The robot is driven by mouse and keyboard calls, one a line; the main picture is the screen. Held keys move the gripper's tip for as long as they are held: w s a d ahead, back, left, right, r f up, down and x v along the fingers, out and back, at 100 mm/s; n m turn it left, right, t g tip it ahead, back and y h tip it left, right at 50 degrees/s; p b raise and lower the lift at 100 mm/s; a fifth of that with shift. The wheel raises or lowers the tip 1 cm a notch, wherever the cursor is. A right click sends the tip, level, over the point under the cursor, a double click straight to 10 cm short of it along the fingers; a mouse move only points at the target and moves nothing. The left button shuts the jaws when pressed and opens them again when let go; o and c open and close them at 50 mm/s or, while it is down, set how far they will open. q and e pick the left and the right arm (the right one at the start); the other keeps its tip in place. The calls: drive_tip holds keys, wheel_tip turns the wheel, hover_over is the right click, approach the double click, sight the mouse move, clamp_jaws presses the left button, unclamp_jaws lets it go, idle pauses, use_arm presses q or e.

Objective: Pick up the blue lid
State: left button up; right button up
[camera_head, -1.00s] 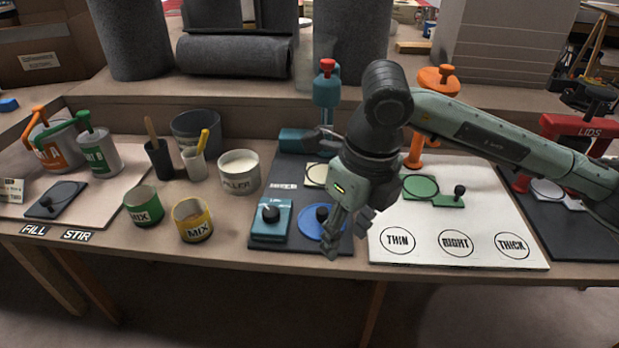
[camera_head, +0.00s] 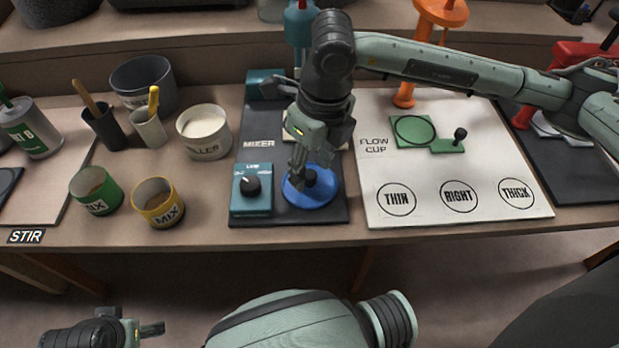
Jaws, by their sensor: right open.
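The blue lid (camera_head: 318,198) is a round disc with a black knob (camera_head: 312,177). It lies flat on the dark mixer mat (camera_head: 285,215), right of the teal control box with a dial. My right gripper (camera_head: 303,178) points down over the lid, with its fingertips at the knob. It is open, and the fingers cover part of the knob and the lid's left side. Whether the fingers touch the knob I cannot tell. Part of what looks like my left gripper (camera_head: 135,329) shows at the bottom left edge; its jaws are not clear.
The teal control box (camera_head: 250,203) stands close to the lid's left. The white flow cup board (camera_head: 460,225) lies to the right. Green (camera_head: 93,205) and yellow (camera_head: 160,217) mix cups and the filler pot (camera_head: 204,147) stand on the left. The table's front edge is just before the mat.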

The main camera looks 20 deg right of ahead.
drive_tip(key=shift+w+f, duration=0.15)
drive_tip(key=shift+f, duration=0.55)
drive_tip(key=c, duration=0.9)
drive_tip(key=shift+r, duration=0.1)
